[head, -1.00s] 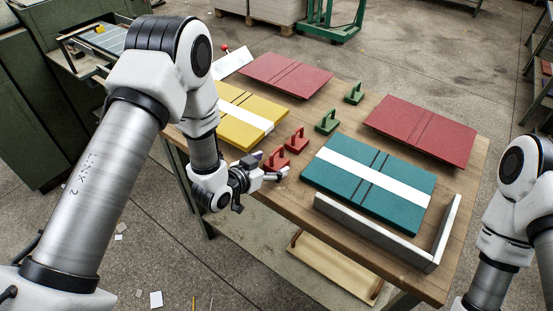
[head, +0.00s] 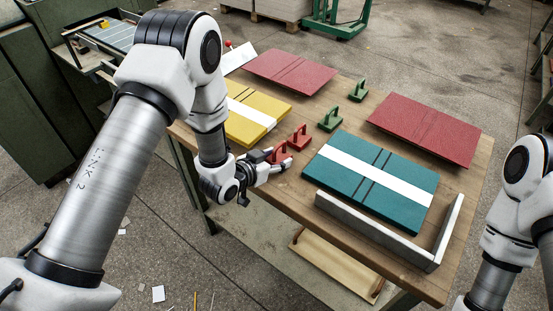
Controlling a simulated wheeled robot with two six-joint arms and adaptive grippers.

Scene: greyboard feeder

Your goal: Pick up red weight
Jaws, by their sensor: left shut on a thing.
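Two red weights with loop handles are on the wooden table near its front left edge. The nearer red weight (head: 279,153) is at my left gripper (head: 282,165), whose fingers are shut on it; the fingers partly cover it. The other red weight (head: 299,138) stands just behind and to the right, apart from the gripper. I cannot tell whether the held weight is clear of the tabletop. My right arm shows at the right edge, but its gripper is outside the picture.
A teal board with a white strip (head: 401,188) lies right of the weights, by a grey corner fence (head: 376,230). A yellow board (head: 243,126) lies left. Two green weights, one nearer (head: 330,121), one farther (head: 358,93), stand behind. Red boards (head: 290,70) (head: 424,130) lie farther back.

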